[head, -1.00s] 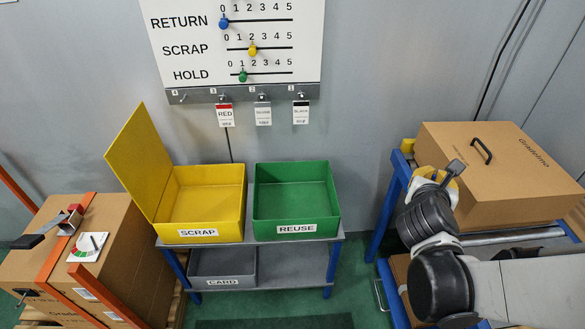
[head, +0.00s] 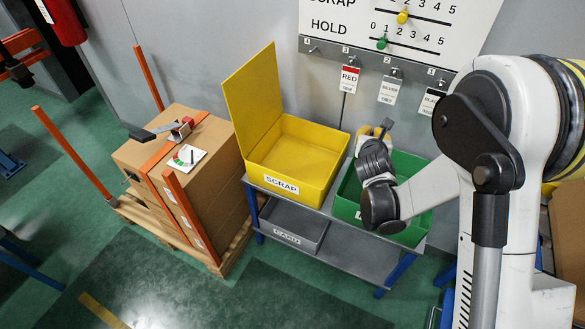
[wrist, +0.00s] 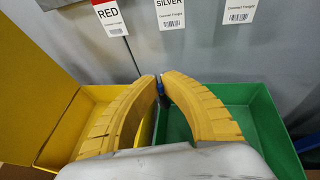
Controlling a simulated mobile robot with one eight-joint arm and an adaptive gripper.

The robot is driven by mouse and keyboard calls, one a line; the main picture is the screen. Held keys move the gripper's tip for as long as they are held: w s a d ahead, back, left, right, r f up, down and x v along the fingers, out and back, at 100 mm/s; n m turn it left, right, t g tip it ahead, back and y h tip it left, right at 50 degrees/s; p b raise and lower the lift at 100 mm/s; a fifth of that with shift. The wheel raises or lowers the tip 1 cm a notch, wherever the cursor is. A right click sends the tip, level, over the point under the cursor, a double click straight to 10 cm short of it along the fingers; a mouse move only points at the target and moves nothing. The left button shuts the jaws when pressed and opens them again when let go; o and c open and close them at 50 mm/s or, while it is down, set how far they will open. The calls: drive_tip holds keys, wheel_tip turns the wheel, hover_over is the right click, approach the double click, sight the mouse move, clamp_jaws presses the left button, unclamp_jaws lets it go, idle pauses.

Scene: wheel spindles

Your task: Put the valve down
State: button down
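My gripper (head: 375,131) has yellow fingers and is over the green REUSE bin (head: 345,208), near its left edge beside the yellow SCRAP bin (head: 322,132). In the wrist view the fingertips (wrist: 160,86) almost meet, with a small blue and dark piece (wrist: 160,88) between them. I take this piece to be the valve; most of it is hidden by the fingers, and the head view does not show it clearly. The wrist view shows the yellow bin (wrist: 62,92) at left and the green bin (wrist: 262,118) at right.
Both bins stand on a grey table, with a grey CARD tray (head: 296,228) on its lower shelf. Red, silver and black tags (head: 350,78) hang on the wall behind. A strapped carton (head: 150,160) on a pallet stands at left. Green floor is open in front.

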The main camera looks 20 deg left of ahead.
drive_tip(key=w+a+f+n+y+b, duration=0.1)
drive_tip(key=w+a+f+b, duration=0.2)
drive_tip(key=a+f, duration=0.7)
drive_tip(key=w+a+f+n+y+b, duration=0.1)
drive_tip(key=w+a+f+b, duration=0.2)
drive_tip(key=a+f, duration=0.7)
drive_tip(key=shift+w+a+y+b, duration=0.2)
drive_tip(key=shift+a+y+b, duration=0.1)
drive_tip(key=shift+a+b, duration=0.25)
drive_tip(key=shift+d+f, duration=0.1)
drive_tip(key=shift+f, duration=0.05)
drive_tip(key=shift+f, duration=0.6)
drive_tip(key=c, duration=1.6)
unclamp_jaws()
